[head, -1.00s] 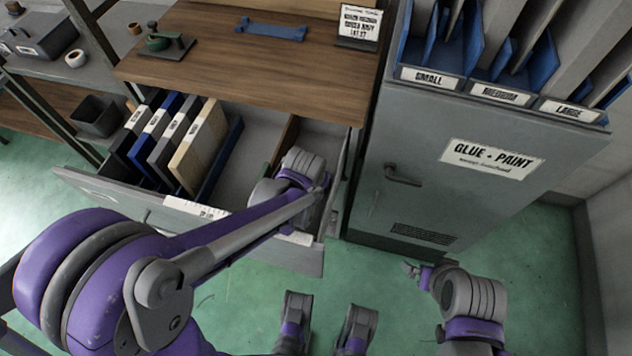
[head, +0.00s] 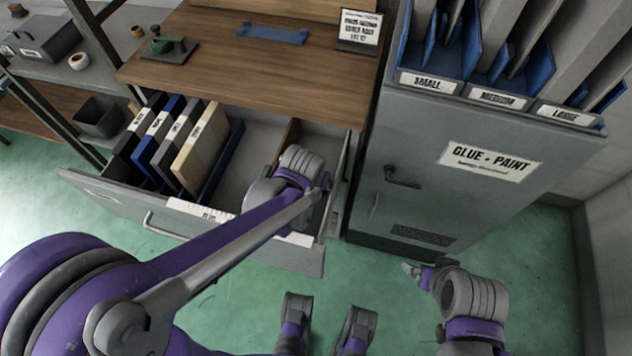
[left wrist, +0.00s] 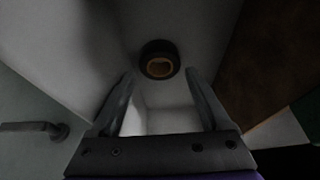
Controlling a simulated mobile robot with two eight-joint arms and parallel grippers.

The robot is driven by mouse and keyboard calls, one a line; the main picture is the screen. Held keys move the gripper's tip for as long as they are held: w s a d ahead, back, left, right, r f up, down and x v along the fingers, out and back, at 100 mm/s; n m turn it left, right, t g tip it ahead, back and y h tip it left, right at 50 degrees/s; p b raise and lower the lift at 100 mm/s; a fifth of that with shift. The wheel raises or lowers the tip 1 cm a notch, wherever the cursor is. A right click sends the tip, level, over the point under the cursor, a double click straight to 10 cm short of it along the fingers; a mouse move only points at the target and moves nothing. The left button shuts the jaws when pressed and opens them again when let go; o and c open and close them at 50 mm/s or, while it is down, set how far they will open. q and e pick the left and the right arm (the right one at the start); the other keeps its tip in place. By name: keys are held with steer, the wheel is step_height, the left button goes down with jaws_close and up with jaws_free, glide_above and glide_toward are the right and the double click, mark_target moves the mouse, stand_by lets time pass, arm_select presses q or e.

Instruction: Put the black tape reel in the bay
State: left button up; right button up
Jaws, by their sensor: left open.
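The black tape reel (left wrist: 148,50) has a brown-orange core and shows in the left wrist view. It lies inside a pale-walled compartment, just beyond my left fingertips and roughly centred between them. My left gripper (left wrist: 160,76) is open and empty, its fingers apart. In the head view my left arm reaches into the right part of the open drawer (head: 140,205), and its wrist hides the fingers and the reel. My right gripper (head: 415,270) is low in front of the grey cabinet, too small to read. I cannot tell which compartment is the bay.
Several upright binders (head: 200,148) fill the drawer's left part, beside a blue divider (head: 222,160). The wooden worktop (head: 260,70) overhangs the drawer's back. The grey glue and paint cabinet (head: 440,200) stands close on the right.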

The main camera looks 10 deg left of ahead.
arm_select(q)
steer(key=p+v, duration=0.2)
steer(key=v, duration=0.7)
